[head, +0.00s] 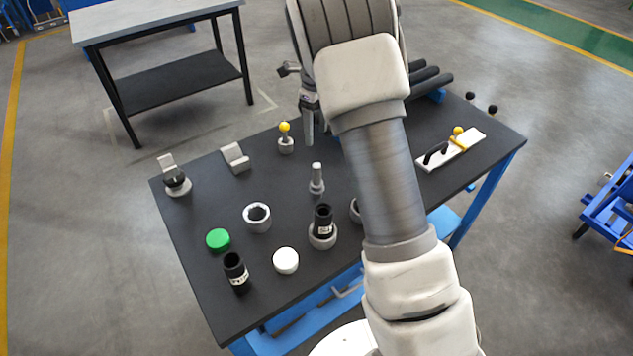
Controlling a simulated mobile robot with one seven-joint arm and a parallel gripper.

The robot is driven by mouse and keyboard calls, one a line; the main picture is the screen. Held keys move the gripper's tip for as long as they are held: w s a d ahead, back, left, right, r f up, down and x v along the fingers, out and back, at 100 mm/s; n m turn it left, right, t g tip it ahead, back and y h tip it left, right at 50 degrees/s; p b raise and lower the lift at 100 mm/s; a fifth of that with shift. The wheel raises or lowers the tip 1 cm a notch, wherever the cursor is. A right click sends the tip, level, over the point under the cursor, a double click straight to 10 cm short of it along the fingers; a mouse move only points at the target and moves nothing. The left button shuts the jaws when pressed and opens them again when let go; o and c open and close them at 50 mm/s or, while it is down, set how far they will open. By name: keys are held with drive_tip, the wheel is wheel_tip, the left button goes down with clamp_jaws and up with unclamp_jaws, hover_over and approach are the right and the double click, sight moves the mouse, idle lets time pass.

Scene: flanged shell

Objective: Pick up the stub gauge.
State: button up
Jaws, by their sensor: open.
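My gripper (308,128) is over the back middle of the dark table, partly hidden behind my arm; one grey finger points down and it is open, with nothing seen in it. I cannot tell for certain which piece is the stub gauge. A grey stepped pin (317,179) stands upright, nearer the camera than the gripper. A grey piece with a yellow ball (285,139) stands left of the gripper. A black cylinder with a white label (236,272) stands at the front left. Another black cylinder (323,217) stands in a grey ring (321,239).
My arm hides the middle right. The front-right top is mostly hidden.

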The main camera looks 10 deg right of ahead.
sight(317, 173)
wheel_tip(317, 173, down, 16)
drive_tip(key=shift+p, duration=0.95)
clamp_jaws()
drive_tip(key=shift+w+r, duration=0.1)
idle(0.9)
